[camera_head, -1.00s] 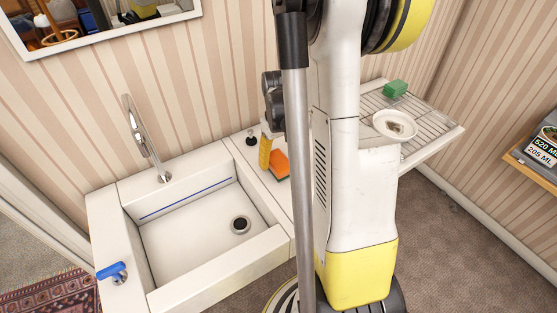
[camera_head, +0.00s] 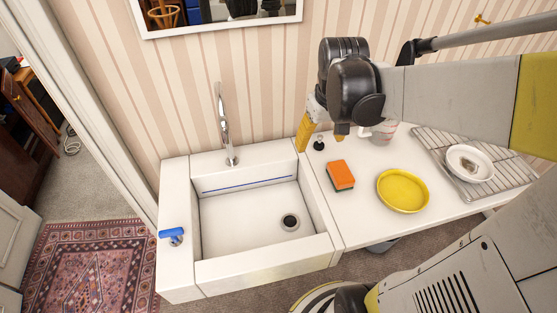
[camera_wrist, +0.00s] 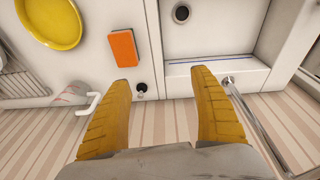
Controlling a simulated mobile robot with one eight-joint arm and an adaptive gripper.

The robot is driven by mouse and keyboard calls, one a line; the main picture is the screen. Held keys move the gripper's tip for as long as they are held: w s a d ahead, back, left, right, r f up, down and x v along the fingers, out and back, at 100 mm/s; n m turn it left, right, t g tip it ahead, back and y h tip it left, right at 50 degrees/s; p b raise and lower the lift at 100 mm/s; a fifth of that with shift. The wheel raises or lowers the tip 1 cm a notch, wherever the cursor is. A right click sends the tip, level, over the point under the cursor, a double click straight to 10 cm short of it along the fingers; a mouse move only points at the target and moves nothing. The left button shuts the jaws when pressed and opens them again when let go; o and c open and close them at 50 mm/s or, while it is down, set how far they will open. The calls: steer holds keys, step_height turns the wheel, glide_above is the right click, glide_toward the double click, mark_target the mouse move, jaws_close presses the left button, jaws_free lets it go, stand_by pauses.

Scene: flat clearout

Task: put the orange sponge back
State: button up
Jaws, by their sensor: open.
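The orange sponge (camera_head: 340,175) has a dark layer under its orange top and lies on the white counter, right of the sink and left of the yellow plate. In the wrist view the orange sponge (camera_wrist: 124,48) lies beyond my left fingertip, apart from it. My gripper (camera_wrist: 161,78) has its two yellow fingers spread with nothing between them. In the head view my gripper (camera_head: 321,128) is above the back of the counter near the wall; one finger shows clearly and the other is mostly hidden by the wrist.
A drying rack (camera_head: 435,148) holds a white dish (camera_head: 469,163) at right. The sink (camera_head: 240,222) is empty. Its tap (camera_head: 222,125) rises behind it.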

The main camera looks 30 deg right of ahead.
steer(key=s+a+r+n+t, duration=0.1)
steer(key=s+a+r+t, duration=0.1)
steer(key=a, duration=0.5)
steer(key=s+a+r+t+y, duration=0.1)
steer(key=s+a, duration=0.3)
steer(key=a, duration=0.4)
steer(key=shift+a+r+n+t, duration=0.15)
steer(key=shift+r+n+t, duration=0.35)
steer(key=shift+t, duration=0.4)
steer(key=shift+f+b, duration=0.45)
steer(key=shift+b, duration=0.1)
